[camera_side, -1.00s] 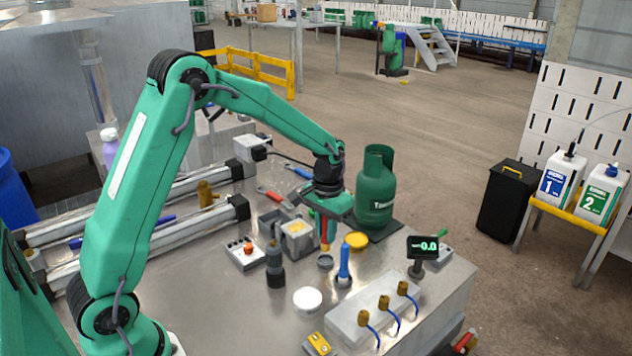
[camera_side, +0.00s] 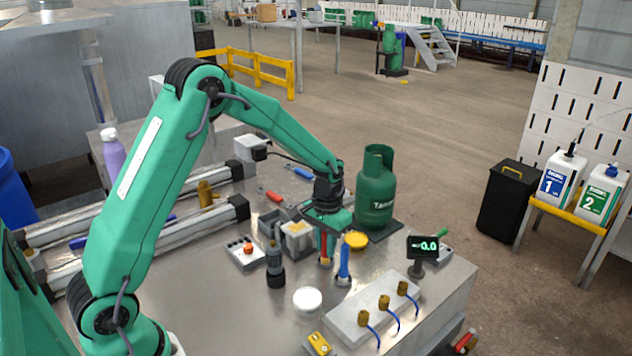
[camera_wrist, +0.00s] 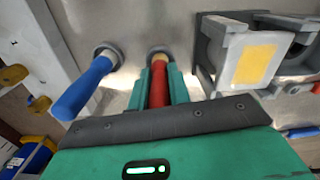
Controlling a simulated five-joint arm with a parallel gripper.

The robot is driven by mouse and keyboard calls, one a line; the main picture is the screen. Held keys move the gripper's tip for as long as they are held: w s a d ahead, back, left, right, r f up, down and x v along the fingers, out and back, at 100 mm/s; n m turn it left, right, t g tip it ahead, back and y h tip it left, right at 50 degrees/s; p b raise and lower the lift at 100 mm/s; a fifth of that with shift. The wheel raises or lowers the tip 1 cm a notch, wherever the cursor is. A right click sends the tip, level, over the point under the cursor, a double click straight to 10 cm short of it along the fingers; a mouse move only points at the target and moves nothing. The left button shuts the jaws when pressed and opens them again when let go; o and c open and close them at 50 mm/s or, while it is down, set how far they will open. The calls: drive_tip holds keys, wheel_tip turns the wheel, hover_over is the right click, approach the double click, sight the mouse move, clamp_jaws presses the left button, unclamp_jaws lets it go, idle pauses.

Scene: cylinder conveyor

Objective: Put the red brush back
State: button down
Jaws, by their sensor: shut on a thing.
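The red brush (camera_side: 323,244) is upright between the green fingers of my gripper (camera_side: 325,236). In the wrist view my gripper (camera_wrist: 160,78) is shut on the red handle (camera_wrist: 159,88), with a tan section at its far end. That end is at the small round grey cup holder (camera_side: 325,261), which also shows in the wrist view (camera_wrist: 152,52). The lower end appears to be inside the cup, but how deep is hidden. A blue brush (camera_side: 344,262) stands in a similar holder just to the right in the side view.
A grey fixture with a yellow-faced block (camera_side: 298,230) is close on the left. A green gas cylinder (camera_side: 376,190) stands behind. A white disc (camera_side: 307,299), a digital display (camera_side: 423,247) and a pale block with brass fittings (camera_side: 375,305) are nearer the front.

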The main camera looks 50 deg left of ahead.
drive_tip(key=shift+f, duration=0.1)
drive_tip(key=c, duration=1.3)
unclamp_jaws()
wheel_tip(320, 180, up, 12)
drive_tip(key=shift+w+r, duration=0.1)
